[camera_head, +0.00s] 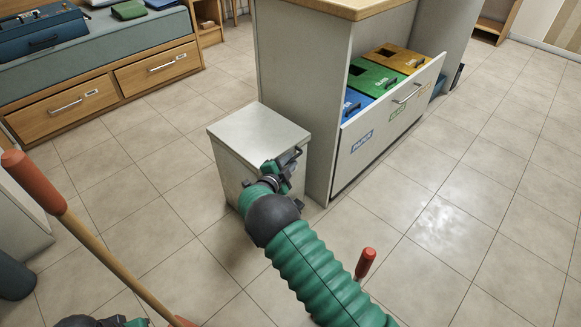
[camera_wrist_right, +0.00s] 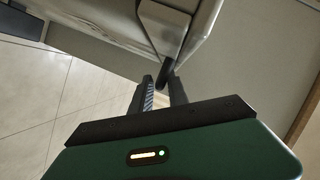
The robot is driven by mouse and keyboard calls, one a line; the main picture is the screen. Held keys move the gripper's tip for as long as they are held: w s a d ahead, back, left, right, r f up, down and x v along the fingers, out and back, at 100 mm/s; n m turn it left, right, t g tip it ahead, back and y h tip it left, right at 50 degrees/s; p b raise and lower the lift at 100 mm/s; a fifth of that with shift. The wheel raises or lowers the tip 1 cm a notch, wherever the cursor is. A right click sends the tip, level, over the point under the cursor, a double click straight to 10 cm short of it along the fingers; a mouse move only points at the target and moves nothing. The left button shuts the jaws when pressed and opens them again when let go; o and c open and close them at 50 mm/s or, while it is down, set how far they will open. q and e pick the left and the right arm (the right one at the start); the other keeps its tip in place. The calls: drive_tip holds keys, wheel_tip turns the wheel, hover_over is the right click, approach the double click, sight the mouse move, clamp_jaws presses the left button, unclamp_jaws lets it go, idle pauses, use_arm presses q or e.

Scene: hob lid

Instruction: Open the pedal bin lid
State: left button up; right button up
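The pedal bin (camera_head: 259,128) is a light grey box with a flat lid, which lies shut. It stands on the floor against the left side of the cabinet. My right gripper (camera_head: 294,163) is at the bin's right side, just below the lid edge. In the right wrist view its two dark fingers (camera_wrist_right: 161,91) are apart. A thin dark tab (camera_wrist_right: 164,73) on a grey bracket reaches down to the gap between the fingertips; I cannot tell whether they touch it. Of my left arm, only a dark and green part shows at the bottom left; its fingers cannot be made out.
The cabinet (camera_head: 296,95) has an open drawer (camera_head: 388,128) with blue, green (camera_head: 375,77) and yellow (camera_head: 394,56) bins. A red-tipped wooden handle (camera_head: 110,262) slants across the lower left; another red handle (camera_head: 365,263) stands at the lower middle. Floor at the right is clear.

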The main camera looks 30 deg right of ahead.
drive_tip(key=shift+w+d, duration=0.25)
drive_tip(key=shift+d, duration=0.1)
clamp_jaws()
drive_tip(key=shift+f, duration=0.1)
drive_tip(key=shift+s+f, duration=0.15)
drive_tip(key=shift+f, duration=0.05)
idle(0.9)
